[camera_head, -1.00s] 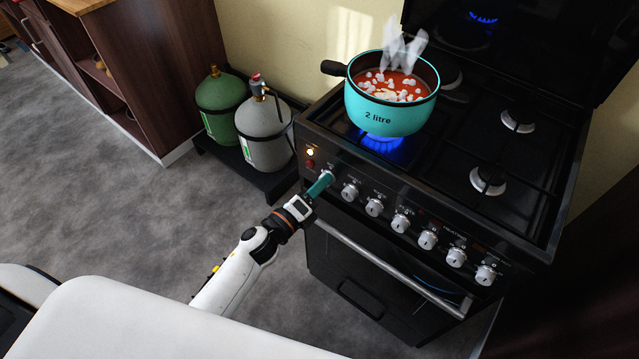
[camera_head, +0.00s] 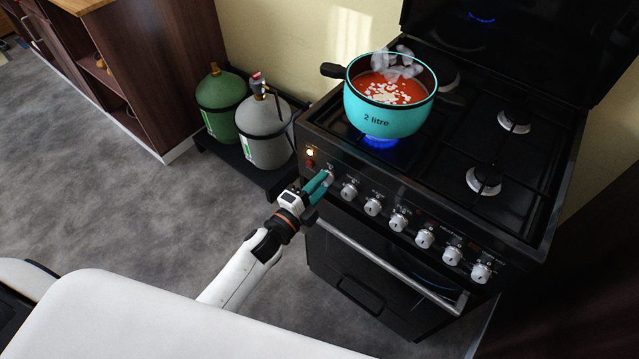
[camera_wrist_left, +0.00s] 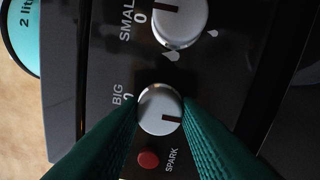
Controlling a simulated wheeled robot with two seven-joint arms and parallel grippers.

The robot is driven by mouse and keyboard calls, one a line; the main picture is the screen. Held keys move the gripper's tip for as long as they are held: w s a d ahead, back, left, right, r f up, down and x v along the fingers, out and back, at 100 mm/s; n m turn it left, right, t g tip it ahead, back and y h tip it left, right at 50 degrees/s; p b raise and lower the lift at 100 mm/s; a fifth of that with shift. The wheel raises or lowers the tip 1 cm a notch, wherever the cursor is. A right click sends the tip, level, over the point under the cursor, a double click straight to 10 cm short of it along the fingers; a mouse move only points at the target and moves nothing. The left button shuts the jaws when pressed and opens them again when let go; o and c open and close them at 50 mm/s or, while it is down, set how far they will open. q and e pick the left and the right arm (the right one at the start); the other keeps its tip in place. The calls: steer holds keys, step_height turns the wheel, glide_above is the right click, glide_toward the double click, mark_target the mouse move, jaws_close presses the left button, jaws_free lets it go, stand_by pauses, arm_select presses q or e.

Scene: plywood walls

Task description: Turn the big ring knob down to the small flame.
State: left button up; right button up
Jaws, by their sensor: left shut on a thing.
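The big ring knob (camera_wrist_left: 158,112), silver and marked BIG, sits at the left end of the stove's front panel. My left gripper (camera_head: 325,180) is shut on it, with a teal finger on either side. In the left wrist view the knob's dark line points right, away from the printed 0. In the head view the fingers partly hide the knob. A turquoise pot (camera_head: 378,122) marked "2 litre" stands over a blue flame (camera_head: 380,142). It holds red soup with small white bits and some steam above. My right gripper is not in view.
The SMALL knob (camera_wrist_left: 180,18) is beside the held knob, and several more silver knobs run right. A red spark button (camera_wrist_left: 148,159) is close by. Green (camera_head: 221,103) and grey (camera_head: 264,131) gas bottles stand left of the stove. The oven handle (camera_head: 390,270) is below.

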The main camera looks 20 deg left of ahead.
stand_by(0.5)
arm_select(q)
steer(key=o, duration=1)
steer(key=shift+c, duration=0.2)
steer(key=b+v, duration=0.1)
steer(key=v, duration=1.1)
steer(key=shift+f, duration=0.15)
steer(key=shift+f, duration=0.1)
